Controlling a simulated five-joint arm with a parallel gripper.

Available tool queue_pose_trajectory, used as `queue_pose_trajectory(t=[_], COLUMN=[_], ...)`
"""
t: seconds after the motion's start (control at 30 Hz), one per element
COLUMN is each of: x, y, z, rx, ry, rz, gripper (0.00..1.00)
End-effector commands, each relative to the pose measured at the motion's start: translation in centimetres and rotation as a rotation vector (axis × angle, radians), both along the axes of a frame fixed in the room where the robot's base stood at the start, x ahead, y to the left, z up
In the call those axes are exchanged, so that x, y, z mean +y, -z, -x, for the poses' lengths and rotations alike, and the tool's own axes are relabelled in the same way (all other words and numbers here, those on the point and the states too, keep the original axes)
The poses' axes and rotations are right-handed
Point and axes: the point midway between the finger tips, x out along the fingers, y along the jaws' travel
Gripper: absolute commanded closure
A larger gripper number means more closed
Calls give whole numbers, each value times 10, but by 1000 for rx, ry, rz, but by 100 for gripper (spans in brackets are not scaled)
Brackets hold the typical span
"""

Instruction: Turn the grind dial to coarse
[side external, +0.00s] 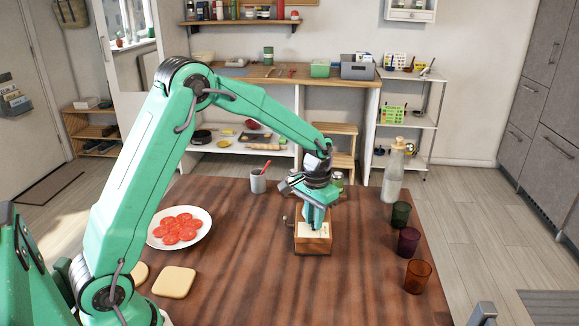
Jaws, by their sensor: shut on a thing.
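On the wooden table (300,295), a plate (153,241) of tomato slices and bread (174,282) lie left. A grey cup (258,184) stands behind. A bottle (393,178) and three coloured glasses (408,241) line the right. The front middle is clear.

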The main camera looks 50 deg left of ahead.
Motion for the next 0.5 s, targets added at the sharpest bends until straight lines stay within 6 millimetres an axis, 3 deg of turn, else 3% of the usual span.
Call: queue_pose_trajectory(t=[0.5], x=[0], y=[-1], z=[-1], rx=[-2], ry=[148], rz=[0], gripper=[100])
